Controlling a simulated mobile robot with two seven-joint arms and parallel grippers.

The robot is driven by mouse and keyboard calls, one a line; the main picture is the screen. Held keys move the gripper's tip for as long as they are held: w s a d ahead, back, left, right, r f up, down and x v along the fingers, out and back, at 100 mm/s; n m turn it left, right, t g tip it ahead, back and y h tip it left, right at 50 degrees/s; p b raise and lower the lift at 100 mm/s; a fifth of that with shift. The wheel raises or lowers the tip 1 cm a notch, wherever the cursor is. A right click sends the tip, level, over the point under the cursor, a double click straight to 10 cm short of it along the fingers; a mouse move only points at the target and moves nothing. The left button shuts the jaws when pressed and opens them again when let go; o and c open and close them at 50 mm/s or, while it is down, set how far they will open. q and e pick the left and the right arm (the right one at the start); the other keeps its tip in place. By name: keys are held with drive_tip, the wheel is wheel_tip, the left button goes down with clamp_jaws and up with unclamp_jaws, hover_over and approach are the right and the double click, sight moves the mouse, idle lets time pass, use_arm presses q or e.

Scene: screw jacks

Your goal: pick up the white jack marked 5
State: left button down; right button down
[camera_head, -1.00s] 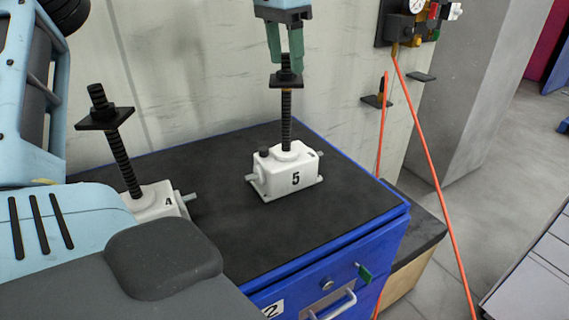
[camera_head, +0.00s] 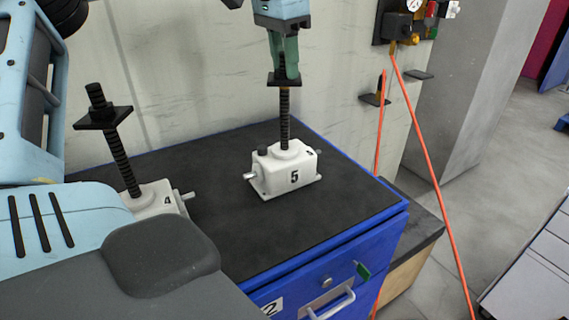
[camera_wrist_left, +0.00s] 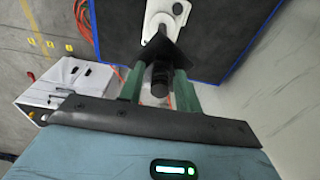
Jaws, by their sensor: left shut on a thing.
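The white jack marked 5 (camera_head: 290,172) stands upright on the black top of the blue cabinet, with its threaded black screw and square plate above the body. My left gripper (camera_head: 284,68) comes down from above and is shut on the upper end of that screw, just above the plate. In the left wrist view the green fingers (camera_wrist_left: 160,88) sit on either side of the dark screw end, and part of the white jack body (camera_wrist_left: 170,12) shows beyond the plate. I see no clear gap under the jack. My right gripper is not in view.
Another white jack, marked 4 (camera_head: 160,200), stands to the left, partly behind my own light blue body parts. The blue cabinet (camera_head: 335,255) ends close to the right of jack 5. A wall is behind, with an orange hose (camera_head: 430,165) hanging at the right.

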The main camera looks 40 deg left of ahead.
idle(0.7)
use_arm(q)
drive_tip(key=shift+r, duration=0.35)
drive_tip(key=shift+w, duration=0.1)
